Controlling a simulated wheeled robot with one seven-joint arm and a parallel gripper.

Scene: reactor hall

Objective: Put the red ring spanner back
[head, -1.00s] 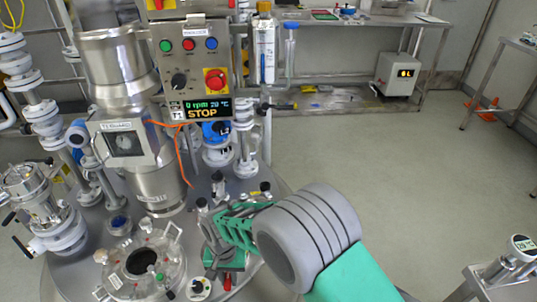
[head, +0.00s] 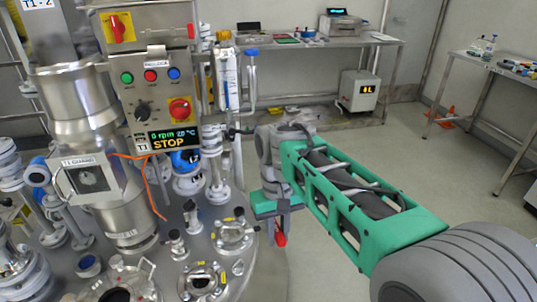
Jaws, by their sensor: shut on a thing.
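The red ring spanner (head: 281,239) shows as a short red piece under my gripper (head: 277,222). My gripper is shut on it, and the jaws and wrist hide most of the tool. The spanner hangs just past the right edge of the round steel reactor top (head: 245,262), apart from the fittings there. Its ring end cannot be made out. No clear holder for the spanner can be picked out in this view.
The control box (head: 155,105) with a STOP display, a sight-glass fitting (head: 232,236) and valves crowd the left. A steel bench (head: 345,43) stands at the back, another table (head: 500,70) at the right. Open floor lies between them.

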